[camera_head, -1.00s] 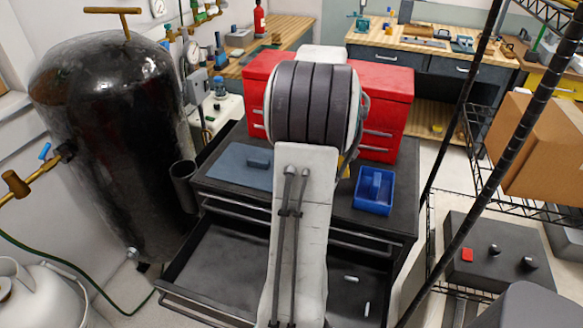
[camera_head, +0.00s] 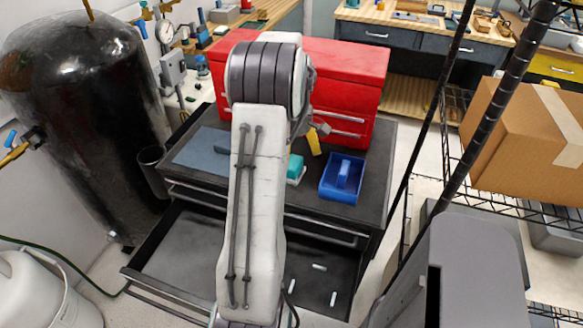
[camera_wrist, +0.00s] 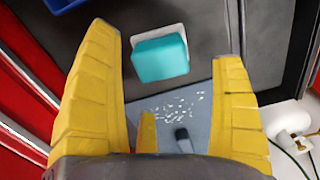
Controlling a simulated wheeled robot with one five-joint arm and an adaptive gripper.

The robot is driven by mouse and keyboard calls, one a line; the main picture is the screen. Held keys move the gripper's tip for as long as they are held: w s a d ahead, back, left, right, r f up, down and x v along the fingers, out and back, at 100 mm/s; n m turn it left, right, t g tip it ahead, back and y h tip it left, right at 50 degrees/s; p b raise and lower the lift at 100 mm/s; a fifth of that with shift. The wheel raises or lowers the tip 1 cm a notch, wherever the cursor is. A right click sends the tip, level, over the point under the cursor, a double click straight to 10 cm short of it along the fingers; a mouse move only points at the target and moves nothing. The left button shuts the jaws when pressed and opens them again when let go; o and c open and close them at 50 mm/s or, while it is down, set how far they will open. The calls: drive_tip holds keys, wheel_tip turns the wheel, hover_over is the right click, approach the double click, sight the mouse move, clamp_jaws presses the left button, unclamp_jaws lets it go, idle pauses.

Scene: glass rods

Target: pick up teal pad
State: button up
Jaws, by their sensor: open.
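The teal pad (camera_head: 295,168) is a small teal block with a white base on the dark cabinet top, partly hidden by my arm in the head view. In the wrist view the teal pad (camera_wrist: 160,58) shows whole, between and ahead of the fingertips. My gripper (camera_wrist: 165,45) is open, with its yellow fingers wide apart and nothing between them. The fingers are not touching the pad as far as I can see. In the head view only a yellow finger shows beyond the arm, near the red chest.
A blue tray (camera_head: 335,192) stands right of the pad. A blue-grey mat (camera_head: 198,152) lies to the left; the wrist view shows white bits on it. A red tool chest (camera_head: 340,75) stands behind. An open drawer (camera_head: 185,255) below holds small white rods.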

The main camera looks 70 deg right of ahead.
drive_tip(key=shift+f+p, duration=0.45)
drive_tip(key=shift+f, duration=2.3)
drive_tip(key=c, duration=1.5)
drive_tip(key=shift+r, duration=0.1)
drive_tip(key=shift+c, duration=0.2)
drive_tip(key=shift+r, duration=0.35)
wheel_tip(320, 180, up, 3)
drive_tip(key=shift+r+b, duration=0.1)
drive_tip(key=shift+b, duration=0.25)
drive_tip(key=s+a+r+b, duration=0.2)
drive_tip(key=s+a+r, duration=0.4)
drive_tip(key=s, duration=0.3)
drive_tip(key=shift+s+a+r, duration=0.2)
drive_tip(key=shift+s+r, duration=0.2)
drive_tip(key=shift+r, duration=0.1)
